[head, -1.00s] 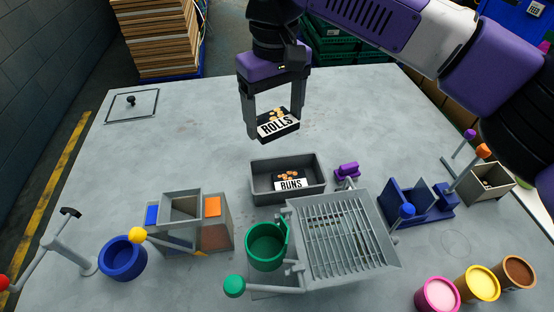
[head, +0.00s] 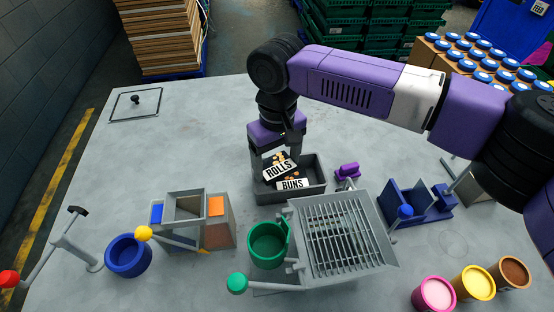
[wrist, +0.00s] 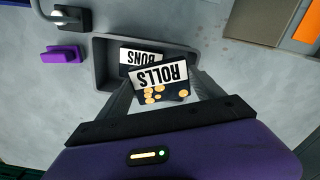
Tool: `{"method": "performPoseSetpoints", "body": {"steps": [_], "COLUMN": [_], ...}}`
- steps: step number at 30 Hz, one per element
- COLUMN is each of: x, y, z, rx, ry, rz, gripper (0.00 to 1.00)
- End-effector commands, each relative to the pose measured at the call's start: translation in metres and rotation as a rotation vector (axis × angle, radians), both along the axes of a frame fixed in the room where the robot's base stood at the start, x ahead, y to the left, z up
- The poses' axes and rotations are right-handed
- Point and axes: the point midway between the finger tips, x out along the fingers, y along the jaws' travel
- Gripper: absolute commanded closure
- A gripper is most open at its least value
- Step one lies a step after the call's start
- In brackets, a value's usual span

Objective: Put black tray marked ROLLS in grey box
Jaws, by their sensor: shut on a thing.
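The black tray marked ROLLS (head: 279,168) is between the fingers of my gripper (head: 275,170), which is shut on it. It is tilted and sits over the left part of the grey box (head: 308,197), at about rim height. In the wrist view the ROLLS tray (wrist: 160,82) partly covers the black tray marked BUNS (wrist: 140,57), which lies inside the grey box (wrist: 102,64). The BUNS tray (head: 293,184) also shows in the head view at the box's front. Whether the ROLLS tray touches the box or the BUNS tray cannot be told.
A small purple block (head: 347,170) stands right of the box. A green cup (head: 268,243) and a grey grill rack (head: 343,235) stand close in front. A hopper device (head: 192,212) is to the left.

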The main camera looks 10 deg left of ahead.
Motion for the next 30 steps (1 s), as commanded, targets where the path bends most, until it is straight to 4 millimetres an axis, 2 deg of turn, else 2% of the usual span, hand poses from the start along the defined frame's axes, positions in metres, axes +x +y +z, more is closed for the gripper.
{"method": "performPoseSetpoints", "body": {"steps": [20, 21, 24, 30], "x": [0.000, 0.000, 0.000, 0.000], "y": [0.000, 0.000, 0.000, 0.000], "z": [-0.011, -0.011, -0.012, -0.012], "rx": [-0.001, -0.001, -0.001, -0.001], "ry": [-0.001, 0.000, 0.000, 0.000], "rz": [-0.001, 0.000, 0.000, 0.000], "gripper": [0.66, 0.21, 0.02, 0.02]}}
